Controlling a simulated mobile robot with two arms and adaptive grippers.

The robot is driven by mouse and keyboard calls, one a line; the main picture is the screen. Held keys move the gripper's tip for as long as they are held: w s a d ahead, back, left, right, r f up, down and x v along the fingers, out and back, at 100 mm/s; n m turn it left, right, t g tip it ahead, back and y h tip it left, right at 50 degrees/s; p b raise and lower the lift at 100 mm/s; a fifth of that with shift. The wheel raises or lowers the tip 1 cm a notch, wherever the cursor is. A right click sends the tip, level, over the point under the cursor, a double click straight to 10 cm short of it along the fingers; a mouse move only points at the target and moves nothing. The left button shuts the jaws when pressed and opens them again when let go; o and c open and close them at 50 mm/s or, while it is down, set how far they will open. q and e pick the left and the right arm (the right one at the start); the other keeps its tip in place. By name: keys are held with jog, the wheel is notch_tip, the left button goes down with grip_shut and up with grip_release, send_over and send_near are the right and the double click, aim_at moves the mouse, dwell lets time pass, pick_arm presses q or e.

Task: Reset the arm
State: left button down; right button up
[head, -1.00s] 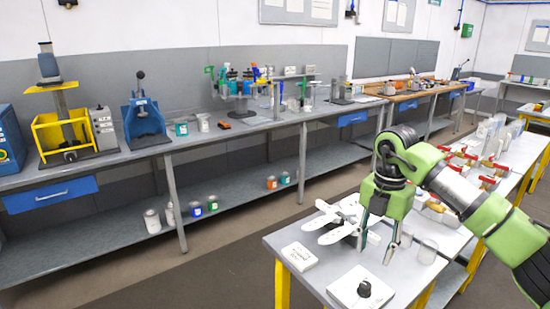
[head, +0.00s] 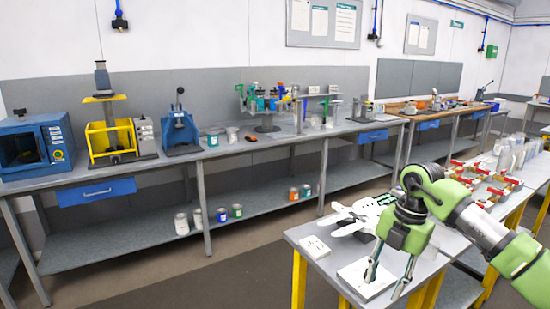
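My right arm comes in from the right edge. Its green and dark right gripper (head: 384,287) points down over the near end of the grey table (head: 308,262). Its two fingers are apart, with nothing seen between them. The fingertips show in front of a white square plate (head: 352,274); I cannot tell whether they touch it. A white stand with flat arms (head: 352,214) is partly hidden behind the gripper. My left gripper is not in view.
A long grey bench (head: 240,153) along the wall holds a blue oven (head: 36,147), a yellow-framed machine (head: 108,132), a blue press (head: 180,132) and a rack with coloured clamps (head: 267,105). Red-handled valves (head: 484,170) stand farther along the near table. The floor between is clear.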

jog(key=w+a+f+m+t+y, duration=0.2)
jog(key=a+f+y, duration=0.5)
jog(key=a, duration=0.3)
jog(key=w+a+f+m+t+y, duration=0.25)
jog(key=a+f+y, duration=0.45)
jog(key=a, duration=0.4)
jog(key=s+d+f+m+t+h, duration=0.1)
jog(key=d+f+m+t+h, duration=0.3)
jog(key=f, duration=0.6)
jog(key=d+f+m+t+h, duration=0.2)
jog(key=d+f+m+t, duration=0.3)
jog(key=f, duration=0.4)
jog(key=s+d+f+m+g+h, duration=0.2)
jog(key=s+d+f+m+h, duration=0.2)
jog(key=s+f, duration=0.65)
jog(key=s+d+f+m+g+h, duration=0.3)
jog(key=s+d+f+m+h, duration=0.15)
jog(key=s+f, duration=0.65)
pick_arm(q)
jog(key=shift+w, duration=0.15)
pick_arm(e)
jog(key=s+d+f+m+g, duration=0.1)
jog(key=s+f+g, duration=0.2)
jog(key=s, duration=1.2)
jog(key=s+d+f+m+g+h, duration=0.1)
jog(key=s+f+g, duration=0.3)
jog(key=s+f, duration=0.5)
jog(key=s, duration=0.7)
jog(key=shift+s, duration=0.25)
